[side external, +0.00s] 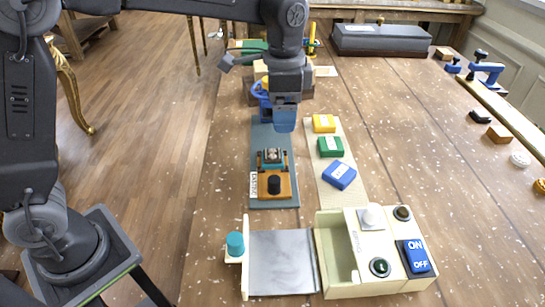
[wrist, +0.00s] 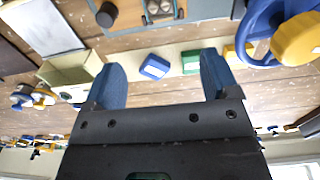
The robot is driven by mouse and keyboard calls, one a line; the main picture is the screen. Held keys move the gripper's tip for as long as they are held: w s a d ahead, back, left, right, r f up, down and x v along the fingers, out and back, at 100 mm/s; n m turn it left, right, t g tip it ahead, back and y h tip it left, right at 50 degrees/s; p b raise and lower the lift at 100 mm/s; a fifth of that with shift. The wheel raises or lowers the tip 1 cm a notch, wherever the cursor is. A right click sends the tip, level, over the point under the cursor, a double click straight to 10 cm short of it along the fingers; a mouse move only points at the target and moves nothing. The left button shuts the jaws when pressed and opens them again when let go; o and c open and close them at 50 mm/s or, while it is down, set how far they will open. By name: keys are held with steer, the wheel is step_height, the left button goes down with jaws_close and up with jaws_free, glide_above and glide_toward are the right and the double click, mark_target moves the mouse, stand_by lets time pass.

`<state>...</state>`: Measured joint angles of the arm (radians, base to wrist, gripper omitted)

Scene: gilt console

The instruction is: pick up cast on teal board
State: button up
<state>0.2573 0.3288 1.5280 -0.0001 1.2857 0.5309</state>
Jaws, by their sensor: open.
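The teal board (side external: 261,134) lies lengthwise on the table in the side view, with a white label at its near left edge. On it is an orange-brown fixture with a black knob (side external: 273,184). A small metallic piece, apparently the cast (side external: 272,156), sits at the fixture's far end. It also shows at the top edge of the wrist view (wrist: 158,8), partly cut off. My gripper (side external: 285,122) is above the board's far part, beyond and above the cast. In the wrist view its two blue fingers (wrist: 162,68) are apart with nothing between them.
Yellow (side external: 324,123), green (side external: 331,146) and blue (side external: 339,175) blocks lie on a cream strip right of the board. A cream ON/OFF machine (side external: 345,260) and metal plate (side external: 282,262) stand nearer. A blue handwheel (wrist: 262,32) is close to my gripper. The table's right middle is clear.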

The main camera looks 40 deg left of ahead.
mark_target(280, 154)
steer(key=f, duration=1.1)
steer(key=shift+a, duration=0.2)
steer(key=c, duration=1)
